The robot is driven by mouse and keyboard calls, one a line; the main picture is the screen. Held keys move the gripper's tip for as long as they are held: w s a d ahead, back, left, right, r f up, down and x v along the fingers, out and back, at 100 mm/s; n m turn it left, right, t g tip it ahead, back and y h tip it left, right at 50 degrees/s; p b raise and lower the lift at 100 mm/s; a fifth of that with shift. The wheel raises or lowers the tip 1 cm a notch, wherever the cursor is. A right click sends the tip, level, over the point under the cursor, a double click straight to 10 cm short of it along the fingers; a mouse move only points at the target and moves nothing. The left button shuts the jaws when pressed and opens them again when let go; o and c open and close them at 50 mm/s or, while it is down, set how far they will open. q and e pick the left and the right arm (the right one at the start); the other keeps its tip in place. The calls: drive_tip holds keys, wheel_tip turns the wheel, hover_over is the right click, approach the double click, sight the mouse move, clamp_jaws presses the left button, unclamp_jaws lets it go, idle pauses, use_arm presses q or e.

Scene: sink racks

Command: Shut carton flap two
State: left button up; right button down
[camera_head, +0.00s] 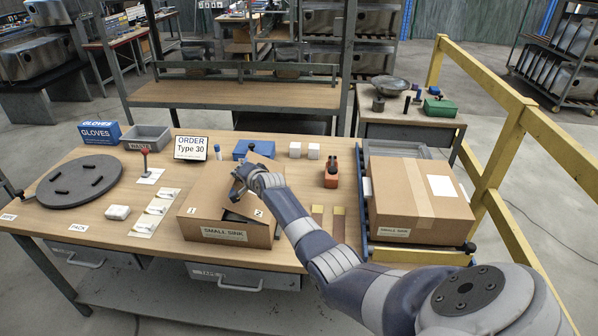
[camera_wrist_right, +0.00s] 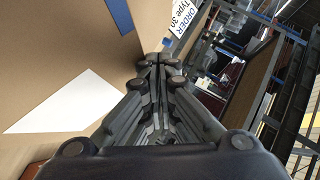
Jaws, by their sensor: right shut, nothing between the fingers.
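The open-topped carton marked SMALL SINK (camera_head: 224,232) sits on the wooden bench. The panel marked 1 lies over its left part. Carton flap two (camera_head: 262,212), marked 2, is on the right; it looks partly lowered, with a dark gap near the front edge between the panels. My right gripper (camera_head: 236,192) is over the carton top, close to the flaps; I cannot tell whether it touches one. In the right wrist view its fingers (camera_wrist_right: 160,72) are shut and empty, beside a large cardboard surface (camera_wrist_right: 70,65). My left gripper is not in view.
A taped carton (camera_head: 417,200) stands on the right rack, beside a yellow rail (camera_head: 495,150). An orange tool (camera_head: 331,172), small white boxes and a blue box (camera_head: 254,150) lie behind the open carton. A dark turntable (camera_head: 80,185) is at left.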

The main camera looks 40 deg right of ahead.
sight(238, 183)
drive_tip(key=f, duration=0.2)
drive_tip(key=w+f+b, duration=0.1)
drive_tip(key=shift+a+g, duration=0.3)
drive_tip(key=shift+w+a+f+b, duration=0.1)
drive_tip(key=shift+w+f+b, duration=0.1)
drive_tip(key=shift+f+b, duration=0.3)
drive_tip(key=shift+w+a+f, duration=0.1)
drive_tip(key=shift+f, duration=0.2)
drive_tip(key=shift+b, duration=0.3)
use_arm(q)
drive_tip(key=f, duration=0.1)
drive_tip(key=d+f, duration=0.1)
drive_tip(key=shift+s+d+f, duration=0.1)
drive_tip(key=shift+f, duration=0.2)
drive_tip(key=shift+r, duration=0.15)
use_arm(e)
drive_tip(key=shift+r, duration=0.1)
